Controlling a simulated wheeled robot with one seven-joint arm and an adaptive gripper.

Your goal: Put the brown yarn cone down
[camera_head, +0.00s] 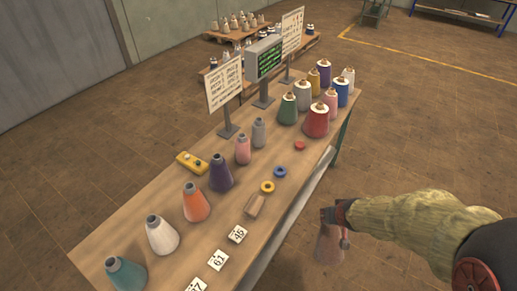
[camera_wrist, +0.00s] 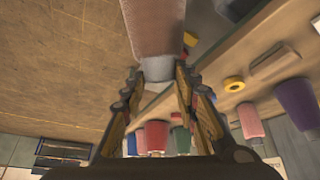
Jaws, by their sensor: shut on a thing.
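The brown yarn cone (camera_head: 329,246) hangs from my gripper (camera_head: 338,215), to the right of the table's front edge, with the floor behind it. It looks upright in the head view, narrow end up. In the wrist view the brown cone (camera_wrist: 154,25) fills the top middle, and the fingers of my gripper (camera_wrist: 157,75) are shut on its grey tip. The wooden table (camera_head: 150,228) holds a row of cones: teal (camera_head: 125,273), white (camera_head: 161,235), orange (camera_head: 195,203), purple (camera_head: 220,173), pink (camera_head: 242,149) and grey (camera_head: 259,132).
Number cards (camera_head: 237,234), a brown block (camera_head: 255,206), a yellow ring (camera_head: 267,187), a blue ring (camera_head: 280,172) and a red ring (camera_head: 300,145) lie along the front edge. Larger cones, one red (camera_head: 316,122), crowd the far end. A monitor (camera_head: 263,59) and signs stand behind.

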